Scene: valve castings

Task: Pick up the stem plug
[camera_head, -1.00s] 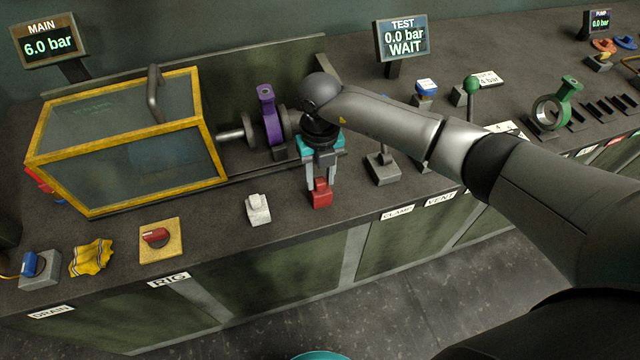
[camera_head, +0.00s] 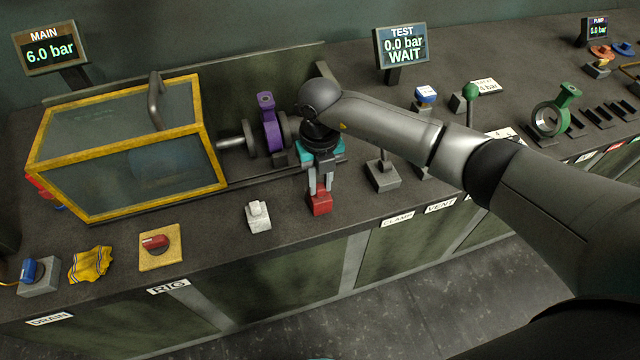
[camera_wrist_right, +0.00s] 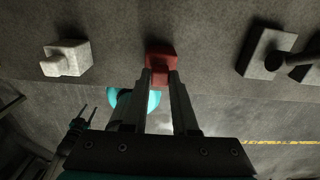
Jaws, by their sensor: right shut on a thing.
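A small red block with a raised knob (camera_head: 320,204), which I take to be the stem plug, stands near the bench's front edge. My right gripper (camera_head: 320,190) points down over it, its fingers shut on the knob. In the right wrist view the red block (camera_wrist_right: 161,62) shows beyond the fingertips of my right gripper (camera_wrist_right: 160,78). The block appears to rest on the bench; no gap shows beneath it. My left gripper is outside the head view; a small dark pronged shape at the wrist view's lower left may be it, too dim to judge.
A similar white block (camera_head: 258,215) stands to the left. A grey lever base (camera_head: 383,177) stands to the right. Behind are a purple valve body (camera_head: 270,125) and a yellow-framed guard box (camera_head: 130,150). A red switch (camera_head: 156,243) and a yellow cloth (camera_head: 90,264) lie front left.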

